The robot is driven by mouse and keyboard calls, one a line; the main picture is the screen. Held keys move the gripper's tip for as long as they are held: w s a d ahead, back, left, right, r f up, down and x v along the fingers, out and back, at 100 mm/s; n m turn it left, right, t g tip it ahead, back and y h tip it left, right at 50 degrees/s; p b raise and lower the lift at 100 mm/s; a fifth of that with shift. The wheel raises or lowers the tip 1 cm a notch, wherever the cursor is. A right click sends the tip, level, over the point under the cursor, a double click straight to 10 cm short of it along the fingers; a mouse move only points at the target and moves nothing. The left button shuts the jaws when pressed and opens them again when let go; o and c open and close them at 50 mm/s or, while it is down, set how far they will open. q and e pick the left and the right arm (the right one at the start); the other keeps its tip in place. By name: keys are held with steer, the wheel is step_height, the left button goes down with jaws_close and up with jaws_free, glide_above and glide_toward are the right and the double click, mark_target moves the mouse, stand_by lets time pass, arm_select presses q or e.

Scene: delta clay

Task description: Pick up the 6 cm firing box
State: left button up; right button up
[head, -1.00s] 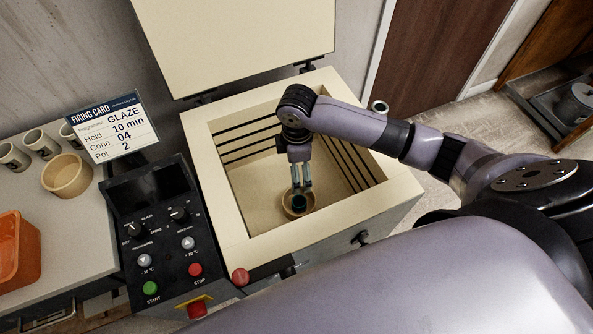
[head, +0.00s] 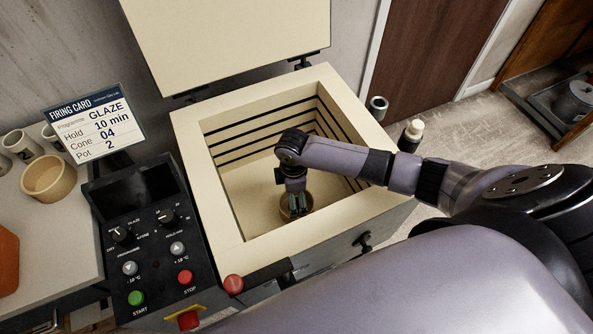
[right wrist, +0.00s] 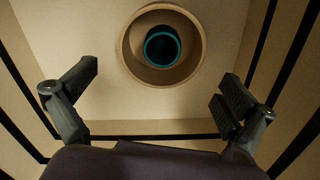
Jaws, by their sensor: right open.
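A round tan firing box (head: 309,204) stands on the floor inside the open kiln (head: 232,228). In the right wrist view the box (right wrist: 191,65) has a thick pale rim and a teal-rimmed cup (right wrist: 178,47) inside it. Its size cannot be read. My right gripper (head: 298,210) reaches down into the kiln over the box and hides part of it. Its fingers (right wrist: 160,85) are spread wide and hold nothing; in the wrist view the box lies beyond the fingertips. My left gripper is not in view.
Kiln walls with dark grooves surround the right gripper closely. The raised lid (head: 230,40) stands behind. A control panel (head: 150,235), firing card (head: 95,125) and another round tan container (head: 49,180) are at left.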

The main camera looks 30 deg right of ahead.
steer(key=f, duration=0.6)
steer(key=shift+s+d+f, duration=0.1)
steer(key=shift+d+f, duration=0.15)
steer(key=shift+f, duration=0.05)
steer(key=shift+c, duration=0.5)
steer(key=c, duration=1)
